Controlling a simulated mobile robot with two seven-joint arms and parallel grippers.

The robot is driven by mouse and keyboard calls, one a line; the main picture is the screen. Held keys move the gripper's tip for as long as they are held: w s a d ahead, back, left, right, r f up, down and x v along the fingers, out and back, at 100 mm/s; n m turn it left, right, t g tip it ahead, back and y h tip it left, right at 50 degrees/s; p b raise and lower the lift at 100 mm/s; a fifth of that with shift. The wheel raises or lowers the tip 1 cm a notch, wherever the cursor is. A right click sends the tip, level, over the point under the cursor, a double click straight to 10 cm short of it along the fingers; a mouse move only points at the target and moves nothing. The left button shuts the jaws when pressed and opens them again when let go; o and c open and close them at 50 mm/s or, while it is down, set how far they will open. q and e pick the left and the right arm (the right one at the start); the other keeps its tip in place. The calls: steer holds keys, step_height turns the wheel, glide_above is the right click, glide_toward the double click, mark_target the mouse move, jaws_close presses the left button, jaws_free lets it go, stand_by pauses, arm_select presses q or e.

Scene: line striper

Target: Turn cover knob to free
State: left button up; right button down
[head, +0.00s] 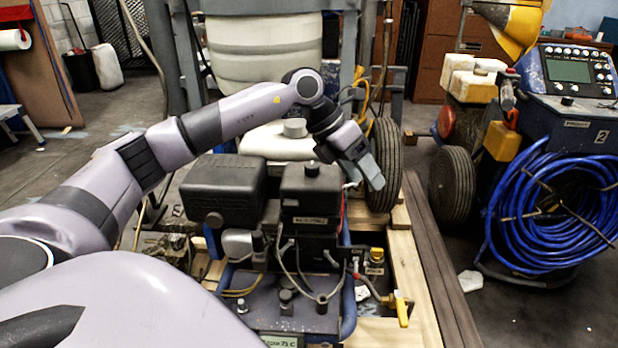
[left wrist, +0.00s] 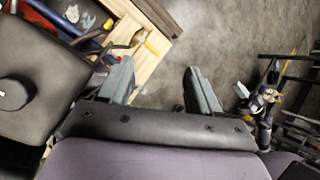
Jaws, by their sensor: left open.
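The engine's black box-shaped cover (head: 310,190) carries a small dark round knob (head: 312,168) on its top. In the left wrist view the cover (left wrist: 40,65) fills the left edge, with the round knob (left wrist: 14,95) on it. My left gripper (head: 364,178) is above and to the right of the cover in the head view, near the black tyre. In the left wrist view its two fingers (left wrist: 160,82) are wide apart with only floor showing between them; the knob lies outside them, to the left. I cannot tell which way the knob is turned. My right gripper is not in view.
A larger black box (head: 222,188) stands left of the cover, with a white tank (head: 280,142) behind. A yellow-handled valve (head: 401,308) is at front right. The engine sits on a wooden pallet (head: 410,250). Blue coiled hose (head: 555,215) hangs on a machine at right, with open floor before it.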

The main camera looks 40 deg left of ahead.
mark_target(311, 165)
arm_select(q)
steer(key=a+y+b, duration=0.1)
steer(key=a, duration=0.4)
steer(key=s+a+r+n+y+b, duration=0.1)
steer(key=a+y, duration=0.1)
steer(key=a, duration=0.2)
steer(key=a+r+n+y+b, duration=0.1)
steer(key=a+y, duration=0.1)
steer(key=a, duration=0.3)
steer(key=shift+s+a, duration=0.3)
steer(key=b+x, duration=0.2)
steer(key=x, duration=0.3)
steer(key=shift+w+f, duration=0.2)
steer(key=shift+f, duration=0.1)
steer(key=shift+w+f, duration=0.2)
steer(key=shift+f, duration=0.15)
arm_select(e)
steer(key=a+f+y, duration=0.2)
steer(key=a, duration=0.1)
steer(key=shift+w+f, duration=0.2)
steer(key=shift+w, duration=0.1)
arm_select(q)
steer(key=shift+t, duration=0.3)
steer(key=c, duration=1)
